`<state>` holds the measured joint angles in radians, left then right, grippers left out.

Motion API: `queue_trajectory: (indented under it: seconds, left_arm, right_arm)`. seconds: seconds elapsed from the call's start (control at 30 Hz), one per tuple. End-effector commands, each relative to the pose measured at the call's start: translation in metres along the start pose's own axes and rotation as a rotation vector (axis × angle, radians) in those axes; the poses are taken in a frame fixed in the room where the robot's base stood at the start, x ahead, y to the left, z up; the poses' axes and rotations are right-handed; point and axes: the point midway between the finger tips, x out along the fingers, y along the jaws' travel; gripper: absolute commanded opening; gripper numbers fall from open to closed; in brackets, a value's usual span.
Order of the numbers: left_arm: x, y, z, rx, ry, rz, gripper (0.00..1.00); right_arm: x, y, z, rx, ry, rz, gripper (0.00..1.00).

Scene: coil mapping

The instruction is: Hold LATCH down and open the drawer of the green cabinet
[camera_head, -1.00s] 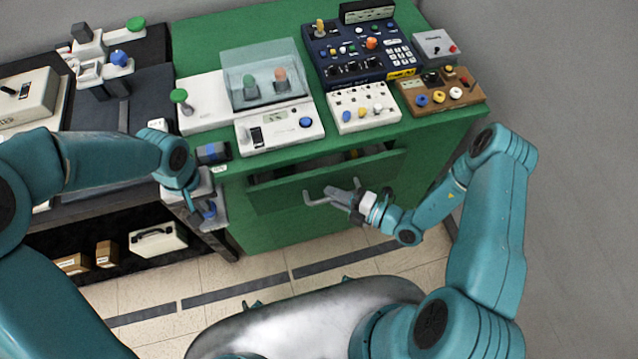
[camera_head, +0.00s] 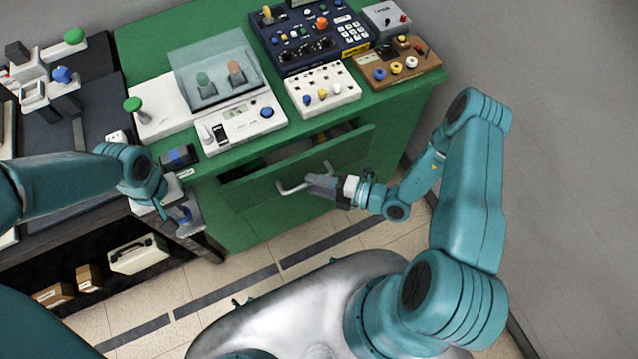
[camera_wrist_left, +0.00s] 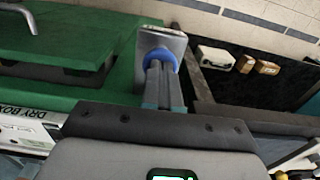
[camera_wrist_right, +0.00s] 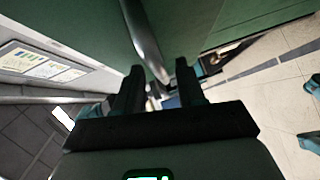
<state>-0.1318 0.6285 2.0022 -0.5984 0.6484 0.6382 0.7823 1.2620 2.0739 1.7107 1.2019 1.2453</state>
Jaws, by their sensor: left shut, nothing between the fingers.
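The green cabinet (camera_head: 240,228) has a drawer (camera_head: 350,150) standing partly open, with a dark gap behind its front. Its metal handle (camera_head: 292,189) is on the front. My right gripper (camera_head: 312,183) is at the handle. In the right wrist view its fingers (camera_wrist_right: 158,78) are apart, with the handle bar (camera_wrist_right: 147,42) running between them. My left gripper (camera_wrist_left: 160,66) is shut, its tips against a round blue button (camera_wrist_left: 150,54) on a grey bracket at the cabinet's left side, apparently LATCH; its label is not readable. The fingers partly hide the button.
A clear-covered box (camera_head: 215,75), a white panel with knobs (camera_head: 322,88), a navy console (camera_head: 300,45) and a brown panel (camera_head: 400,65) stand on the cabinet top. A dark shelf with a white case (camera_head: 138,255) is at left. Floor lies in front.

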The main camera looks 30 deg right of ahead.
Motion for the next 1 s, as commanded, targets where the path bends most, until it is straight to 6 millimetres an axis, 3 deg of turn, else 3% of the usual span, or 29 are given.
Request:
queue_trajectory:
  seconds: [0.2,0.4,0.57,1.0]
  left_arm:
    - [0.001,0.000,0.001,0.000,-0.001,0.001,0.00]
    - [0.001,0.000,0.001,0.000,-0.002,0.000,0.00]
    - [0.001,0.000,0.001,0.000,-0.002,0.000,0.00]
    - [-0.007,0.000,0.000,0.000,0.002,0.000,0.00]
  right_arm:
    - [-0.053,-0.001,0.002,0.001,-0.008,-0.002,0.39]
    - [-0.086,-0.001,0.001,0.001,-0.004,-0.002,0.39]
    - [-0.096,0.000,0.000,0.000,-0.002,-0.002,0.39]
    - [-0.096,0.000,0.000,0.000,0.000,-0.001,0.39]
